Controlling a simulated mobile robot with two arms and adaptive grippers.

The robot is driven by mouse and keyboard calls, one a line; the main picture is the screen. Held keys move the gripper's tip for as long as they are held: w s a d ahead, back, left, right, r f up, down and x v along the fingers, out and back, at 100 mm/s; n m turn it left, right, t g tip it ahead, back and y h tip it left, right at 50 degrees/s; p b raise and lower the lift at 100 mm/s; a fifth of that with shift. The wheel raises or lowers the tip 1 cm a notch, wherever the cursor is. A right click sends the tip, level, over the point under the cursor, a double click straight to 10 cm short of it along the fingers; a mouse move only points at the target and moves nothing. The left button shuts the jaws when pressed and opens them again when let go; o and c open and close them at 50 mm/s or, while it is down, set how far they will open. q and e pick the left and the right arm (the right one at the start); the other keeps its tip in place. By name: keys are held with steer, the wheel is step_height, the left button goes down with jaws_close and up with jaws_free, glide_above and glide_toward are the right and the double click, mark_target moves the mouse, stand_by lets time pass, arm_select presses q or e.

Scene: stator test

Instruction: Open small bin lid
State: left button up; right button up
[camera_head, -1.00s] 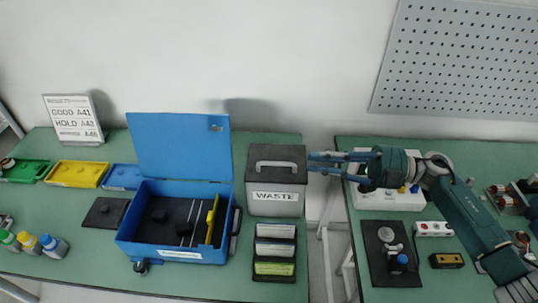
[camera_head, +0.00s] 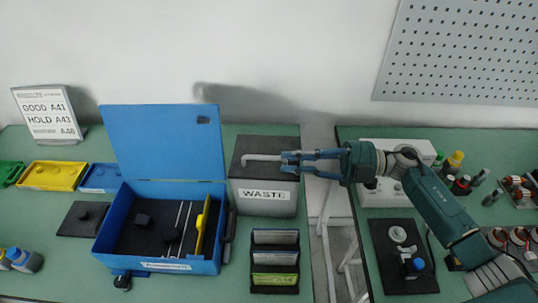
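The small bin is the grey box marked WASTE (camera_head: 264,197), standing on the left bench. Its dark lid (camera_head: 258,142) lies shut on top. A light grey bar handle (camera_head: 262,158) rises from the lid. My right gripper (camera_head: 287,161) reaches in from the right, with its blue fingertips at the right end of the handle. The fingertips cover that end, so I cannot tell whether they grip it or only stand around it. My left gripper is not in view.
An open blue case (camera_head: 228,195) stands left of the bin, its raised lid (camera_head: 165,142) close by. A black rack of cards (camera_head: 274,285) sits in front of the bin. A gap separates the two benches. A sign (camera_head: 48,115) stands at the back left.

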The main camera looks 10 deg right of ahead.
mark_target(280, 159)
steer(key=p+x, duration=0.1)
steer(key=x, duration=0.4)
steer(key=shift+w+d, duration=0.1)
steer(key=shift+a, duration=0.55)
jaws_close()
